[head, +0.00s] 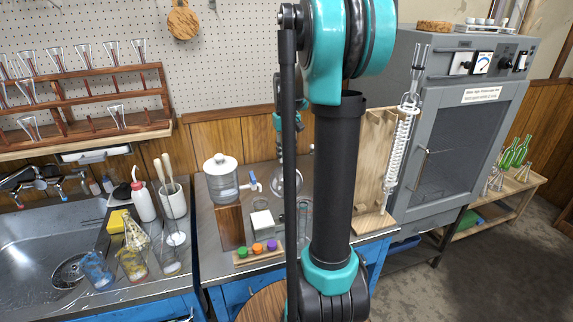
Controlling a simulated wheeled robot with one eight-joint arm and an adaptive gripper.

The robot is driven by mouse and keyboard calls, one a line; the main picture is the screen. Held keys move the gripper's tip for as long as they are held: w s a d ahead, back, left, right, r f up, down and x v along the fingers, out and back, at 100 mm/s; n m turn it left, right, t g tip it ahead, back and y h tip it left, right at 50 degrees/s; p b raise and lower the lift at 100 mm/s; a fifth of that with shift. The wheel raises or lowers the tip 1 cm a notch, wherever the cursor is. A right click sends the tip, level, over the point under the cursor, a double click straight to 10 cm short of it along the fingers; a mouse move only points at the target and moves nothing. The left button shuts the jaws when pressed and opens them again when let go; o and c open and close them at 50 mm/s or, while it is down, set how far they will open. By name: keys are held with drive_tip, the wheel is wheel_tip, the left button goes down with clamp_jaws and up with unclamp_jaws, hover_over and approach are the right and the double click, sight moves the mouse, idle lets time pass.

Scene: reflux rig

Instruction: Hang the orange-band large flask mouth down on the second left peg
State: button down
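A wooden tiered rack (92,74) stands at the upper left, with glass flasks (83,56) along it, wide end up. Which of its pegs is the second left one is not clear. I see no distinct orange band on any flask. A flask with blue marking (97,271), one with yellow-orange marking (132,265) and a clear glass vessel (171,262) stand by the sink. My arm crosses the middle. Its far end (282,145) is mostly hidden, near a round glass vessel (288,182); whether the gripper holds that vessel cannot be told.
A sink (35,250) lies at the left. A wash bottle (142,200), a jar of rods (172,200) and a lidded water container (222,180) stand behind. Coloured stoppers (257,248) sit on the bench. A glass condenser (400,150) and a grey cabinet (455,120) are right.

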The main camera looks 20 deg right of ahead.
sight(286, 164)
drive_tip(key=shift+f, duration=2.1)
drive_tip(key=c, duration=1.2)
unclamp_jaws()
wheel_tip(286, 164, up, 12)
drive_tip(key=shift+r, duration=0.15)
drive_tip(key=shift+s, duration=0.2)
